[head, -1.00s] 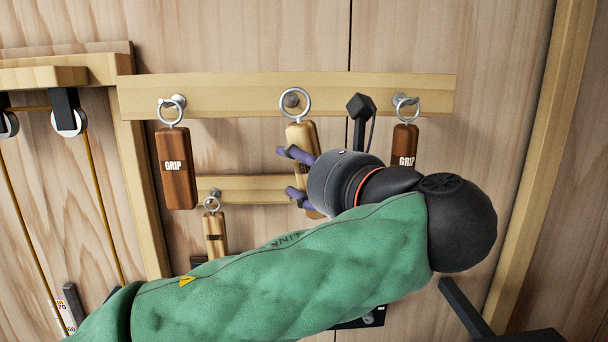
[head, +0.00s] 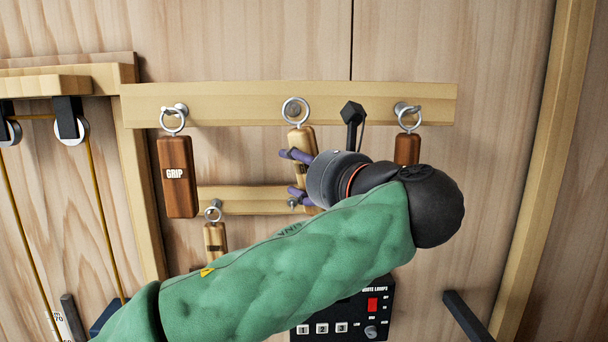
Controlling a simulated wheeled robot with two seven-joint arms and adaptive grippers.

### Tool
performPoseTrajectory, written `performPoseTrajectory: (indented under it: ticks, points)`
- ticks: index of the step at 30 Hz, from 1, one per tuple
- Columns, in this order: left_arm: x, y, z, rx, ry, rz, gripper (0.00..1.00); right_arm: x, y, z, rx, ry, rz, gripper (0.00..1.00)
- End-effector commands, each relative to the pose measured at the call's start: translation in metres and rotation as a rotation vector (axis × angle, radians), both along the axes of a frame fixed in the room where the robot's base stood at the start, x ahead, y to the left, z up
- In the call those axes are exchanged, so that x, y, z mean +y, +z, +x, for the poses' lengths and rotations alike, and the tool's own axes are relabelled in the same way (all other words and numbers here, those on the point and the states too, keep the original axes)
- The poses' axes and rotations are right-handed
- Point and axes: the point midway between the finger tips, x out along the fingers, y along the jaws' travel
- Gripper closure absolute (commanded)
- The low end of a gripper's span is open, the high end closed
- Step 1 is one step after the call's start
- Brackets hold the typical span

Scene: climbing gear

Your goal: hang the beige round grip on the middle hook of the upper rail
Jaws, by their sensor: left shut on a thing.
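The beige grip (head: 299,140) is a pale wooden block with a metal ring (head: 284,113) at its top. My left gripper (head: 290,172) is shut on it from the right, with purple fingers across the block. The grip hangs nearly upright, tilted slightly. The middle hook (head: 294,109) of the upper rail (head: 235,105) shows inside the ring. I cannot tell whether the ring is over the hook or just in front of it. The gripper hides part of the block. My right gripper is not in view.
Dark brown grips hang on the upper rail's left hook (head: 177,178) and right hook (head: 407,148). A black switch box (head: 378,290) is below my arm. Pulleys (head: 70,130) with yellow cord are at left.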

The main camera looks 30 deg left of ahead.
Motion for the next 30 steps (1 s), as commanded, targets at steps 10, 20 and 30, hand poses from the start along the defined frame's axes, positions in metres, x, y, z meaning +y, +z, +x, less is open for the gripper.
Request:
performPoseTrajectory:
  ticks: [10,20,30]
  points:
    - [0.01,-0.001,0.015,-0.001,0.001,-0.001,0.79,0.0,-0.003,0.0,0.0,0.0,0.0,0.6]
    - [0.015,-0.007,0.024,0.001,0.001,0.0,0.79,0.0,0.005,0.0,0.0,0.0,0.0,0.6]
    - [0.016,-0.011,0.026,-0.001,0.0,-0.001,0.79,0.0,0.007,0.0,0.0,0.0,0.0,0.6]
